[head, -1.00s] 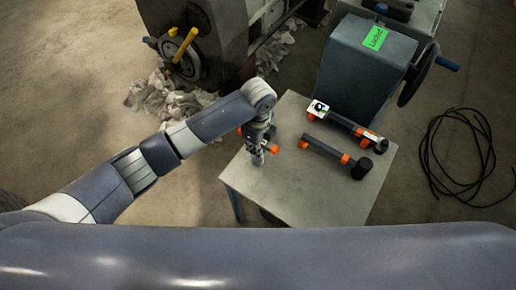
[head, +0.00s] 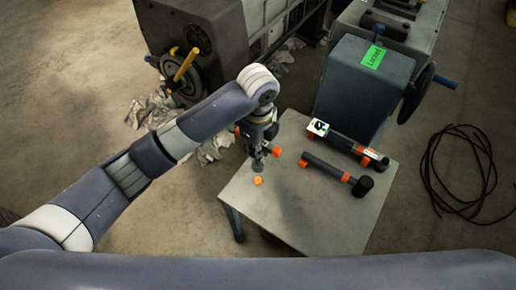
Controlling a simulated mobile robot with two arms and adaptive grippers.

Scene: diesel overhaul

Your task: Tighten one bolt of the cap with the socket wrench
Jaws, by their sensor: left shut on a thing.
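My left gripper (head: 258,166) points down over the left part of the small table (head: 310,215). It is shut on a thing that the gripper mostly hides. Orange parts show beside and below the fingers; I cannot tell for sure whether the held thing is the socket wrench. A dark tool with orange bands and a black round head (head: 335,174) lies on the table to the right. My right gripper is out of view.
A grey box with a green label (head: 350,90) and a handwheel (head: 416,94) stands behind the table. A large dark machine with a yellow handle (head: 188,62) is at the upper left, with crumpled rags (head: 152,108) beside it. A black cable (head: 456,170) lies coiled at the right.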

